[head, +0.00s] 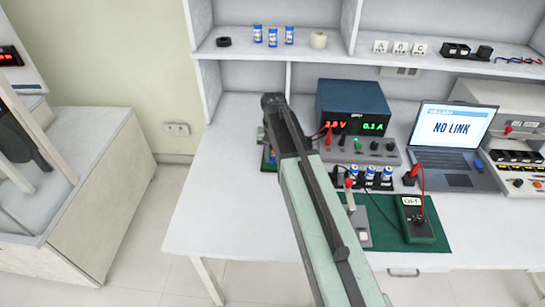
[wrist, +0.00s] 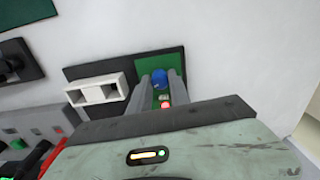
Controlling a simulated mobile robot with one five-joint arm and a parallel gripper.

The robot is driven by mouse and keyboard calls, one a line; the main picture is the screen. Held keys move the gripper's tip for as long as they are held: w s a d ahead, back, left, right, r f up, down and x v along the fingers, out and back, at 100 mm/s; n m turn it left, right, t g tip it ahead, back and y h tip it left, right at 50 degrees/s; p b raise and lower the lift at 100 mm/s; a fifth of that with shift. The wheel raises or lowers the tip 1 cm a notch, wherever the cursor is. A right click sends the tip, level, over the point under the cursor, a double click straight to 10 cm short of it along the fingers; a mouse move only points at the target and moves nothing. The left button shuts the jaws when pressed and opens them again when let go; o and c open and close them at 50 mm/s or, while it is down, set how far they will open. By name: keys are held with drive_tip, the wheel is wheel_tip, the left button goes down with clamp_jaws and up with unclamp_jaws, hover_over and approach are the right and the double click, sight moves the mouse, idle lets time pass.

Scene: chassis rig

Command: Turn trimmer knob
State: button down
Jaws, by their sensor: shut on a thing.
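The trimmer knob (wrist: 159,76) is a small blue part on a green board in the wrist view. My gripper (wrist: 160,84) reaches over the board, with one grey finger on each side of the blue knob, and is shut on it. A red light (wrist: 165,104) glows on the board between the fingers. In the head view my arm's dark end hides the gripper and most of the board; only a bit of the board (head: 268,165) shows at its left. Which way the knob is turned cannot be seen.
A white slotted block (wrist: 98,90) sits left of the fingers on a dark base. On the bench are a power supply (head: 353,108) reading about 3.0 V and 0.1 A, a laptop (head: 455,128) showing "NO LINK", and a meter (head: 415,218) marked OFF. The bench's left part is clear.

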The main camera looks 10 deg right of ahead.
sight(273, 158)
drive_tip(key=c, duration=1.2)
unclamp_jaws()
wheel_tip(273, 158, up, 8)
drive_tip(key=p, duration=0.8)
drive_tip(key=shift+f, duration=0.1)
drive_tip(key=s+a+n, duration=0.2)
drive_tip(key=s, duration=1.2)
drive_tip(key=shift+s+n, duration=0.4)
